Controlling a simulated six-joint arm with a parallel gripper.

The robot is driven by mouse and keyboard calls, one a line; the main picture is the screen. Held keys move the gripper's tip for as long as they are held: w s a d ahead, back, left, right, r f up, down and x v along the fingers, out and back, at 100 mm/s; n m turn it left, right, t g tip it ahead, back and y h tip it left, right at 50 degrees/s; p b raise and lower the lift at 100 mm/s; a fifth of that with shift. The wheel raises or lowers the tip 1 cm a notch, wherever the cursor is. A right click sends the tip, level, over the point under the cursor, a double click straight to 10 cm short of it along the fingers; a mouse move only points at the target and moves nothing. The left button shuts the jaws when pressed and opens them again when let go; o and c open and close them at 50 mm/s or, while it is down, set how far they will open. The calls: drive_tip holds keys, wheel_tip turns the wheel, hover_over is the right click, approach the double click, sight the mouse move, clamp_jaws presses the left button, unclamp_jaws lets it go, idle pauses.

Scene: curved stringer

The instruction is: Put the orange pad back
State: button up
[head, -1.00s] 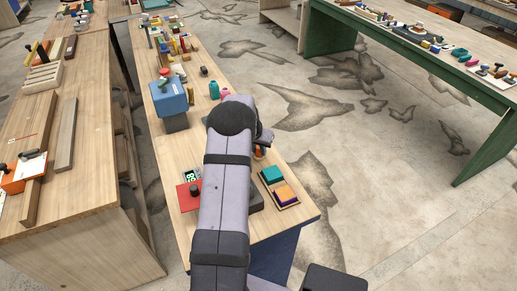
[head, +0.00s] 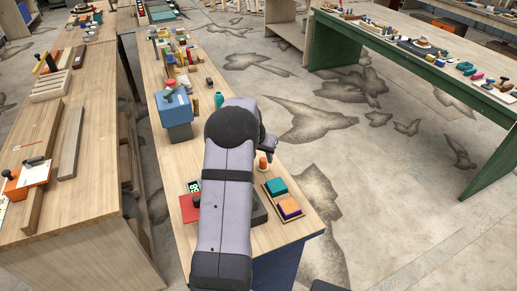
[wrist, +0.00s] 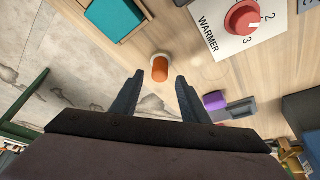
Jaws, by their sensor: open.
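An orange rounded piece with a pale end (head: 263,163) stands on the wooden bench beside a small tray. In the wrist view the orange piece (wrist: 160,70) lies just beyond and between my fingertips, untouched. I cannot tell whether it is the orange pad. The teal block also shows in the wrist view (wrist: 114,16). My gripper (wrist: 159,79) is open and empty above the bench.
A panel marked WARMER (wrist: 225,30) with a red knob (wrist: 242,17) is close by. A small purple piece (wrist: 214,102) lies right of the fingers. A blue box (head: 174,107) stands farther back on the bench. Bare wood surrounds the orange piece.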

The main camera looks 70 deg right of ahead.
drive_tip(key=b+v, duration=0.1)
drive_tip(key=v, duration=0.6)
drive_tip(key=shift+r, duration=0.3)
drive_tip(key=shift+a, duration=0.15)
drive_tip(key=w+a+n+t+y, duration=0.1)
drive_tip(key=w+a+n, duration=0.3)
drive_tip(key=w+a, duration=0.8)
drive_tip(key=w+a+f+n+y, duration=0.1)
drive_tip(key=w+a+n, duration=0.15)
drive_tip(key=a, duration=0.75)
drive_tip(key=w+a+n+y, duration=0.15)
drive_tip(key=a+n, duration=0.25)
drive_tip(key=a, duration=0.6)
drive_tip(key=s+a+f+n, duration=0.1)
drive_tip(key=s+a+n, duration=0.1)
drive_tip(key=a, duration=0.5)
drive_tip(key=s+a+f+n, duration=0.1)
drive_tip(key=s+a+n, duration=0.2)
drive_tip(key=a, duration=0.4)
drive_tip(key=s+a+f+n+g+y, duration=0.1)
drive_tip(key=s+a+n, duration=0.1)
drive_tip(key=s+a, duration=0.2)
drive_tip(key=a, duration=0.3)
drive_tip(key=shift+s+a, duration=0.15)
drive_tip(key=shift+a, duration=0.2)
drive_tip(key=shift+n, duration=0.25)
